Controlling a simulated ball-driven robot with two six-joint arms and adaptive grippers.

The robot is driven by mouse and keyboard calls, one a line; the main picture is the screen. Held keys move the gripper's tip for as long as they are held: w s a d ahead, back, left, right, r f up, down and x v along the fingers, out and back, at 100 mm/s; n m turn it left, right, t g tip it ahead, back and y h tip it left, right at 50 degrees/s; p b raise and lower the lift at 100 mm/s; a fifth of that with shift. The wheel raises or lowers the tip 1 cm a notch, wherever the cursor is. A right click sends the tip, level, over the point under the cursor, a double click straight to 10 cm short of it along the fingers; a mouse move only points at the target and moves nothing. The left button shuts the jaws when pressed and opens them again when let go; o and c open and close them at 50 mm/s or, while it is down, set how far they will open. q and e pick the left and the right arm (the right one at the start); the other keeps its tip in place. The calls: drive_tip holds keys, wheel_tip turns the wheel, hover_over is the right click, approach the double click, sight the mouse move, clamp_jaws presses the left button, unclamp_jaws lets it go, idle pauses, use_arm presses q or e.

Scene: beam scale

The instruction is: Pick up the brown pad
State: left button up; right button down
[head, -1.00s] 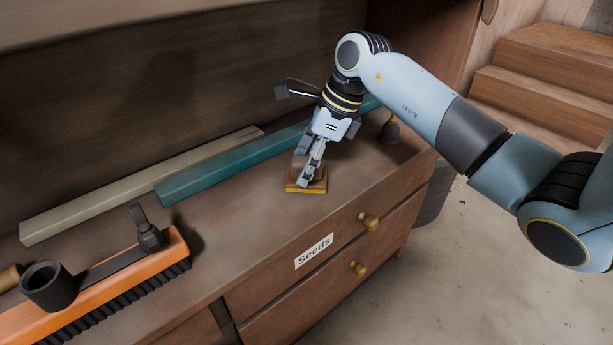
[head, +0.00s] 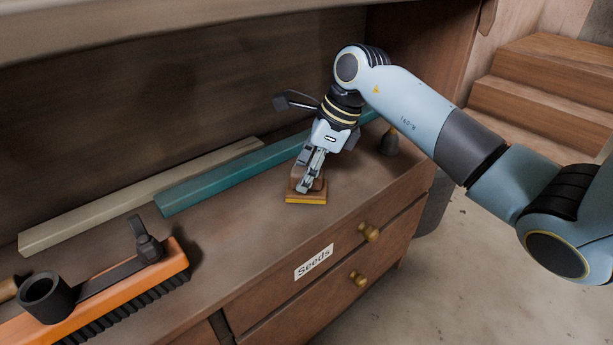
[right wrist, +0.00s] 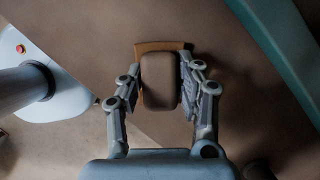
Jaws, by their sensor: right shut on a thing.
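The brown pad (head: 307,197) has a yellowish lower edge and a smaller brown block on top. It is on or just above the cabinet top, above the Seeds label; I cannot tell if it touches. My right gripper (head: 308,183) points down at it and is shut on its upper block. In the right wrist view the brown pad (right wrist: 159,80) sits between the two fingers of the right gripper (right wrist: 161,88), with its wider base showing beyond. My left gripper is not in view.
A teal bar (head: 235,176) and a beige bar (head: 130,198) lie behind on the cabinet top (head: 235,240). An orange brush (head: 120,300) with a black cup (head: 47,296) is at left. A small bell-like thing (head: 389,140) stands right of the gripper. Drawer knobs (head: 368,232) stick out in front.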

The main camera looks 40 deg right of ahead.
sight(299, 169)
drive_tip(key=shift+r, duration=0.35)
wheel_tip(299, 169, up, 3)
drive_tip(key=shift+w+r+p, duration=0.1)
drive_tip(key=shift+p, duration=0.4)
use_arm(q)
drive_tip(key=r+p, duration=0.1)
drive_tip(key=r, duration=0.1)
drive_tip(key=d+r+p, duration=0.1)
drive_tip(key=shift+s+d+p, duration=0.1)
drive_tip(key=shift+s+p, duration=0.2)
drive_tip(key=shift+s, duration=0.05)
use_arm(e)
drive_tip(key=s+d, duration=1.1)
drive_tip(key=d, duration=0.2)
drive_tip(key=shift+s+d+f, duration=0.25)
drive_tip(key=shift+s+d, duration=0.1)
drive_tip(key=shift+s, duration=0.05)
drive_tip(key=c, duration=1.6)
unclamp_jaws()
drive_tip(key=c, duration=0.3)
